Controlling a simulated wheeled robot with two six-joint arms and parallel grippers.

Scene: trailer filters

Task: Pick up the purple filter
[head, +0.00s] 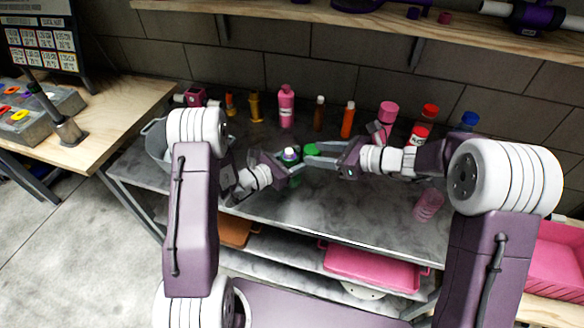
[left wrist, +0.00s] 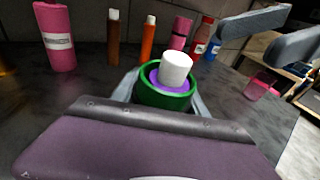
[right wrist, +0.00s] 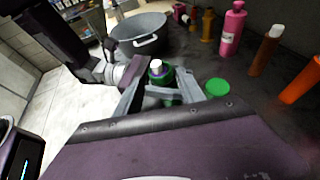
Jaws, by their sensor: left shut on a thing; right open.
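A green cup-like housing (left wrist: 150,98) stands between my left gripper's fingers in the left wrist view. A purple filter (left wrist: 157,80) with a white cylindrical top (left wrist: 177,66) sits inside its rim. My left gripper (head: 292,165) is shut on the green housing. The purple and white top also shows in the head view (head: 290,154) and the right wrist view (right wrist: 157,68). My right gripper (right wrist: 160,92) is open and empty, its fingers pointing at the housing from the right. A round green lid (right wrist: 217,87) lies on the table beside it.
Pink (head: 286,105), brown (head: 319,113) and orange (head: 347,119) bottles stand along the back of the grey table. A grey pot (right wrist: 140,33) is at the left. A clear pink cup (head: 428,205) stands at the right. The table's front middle is clear.

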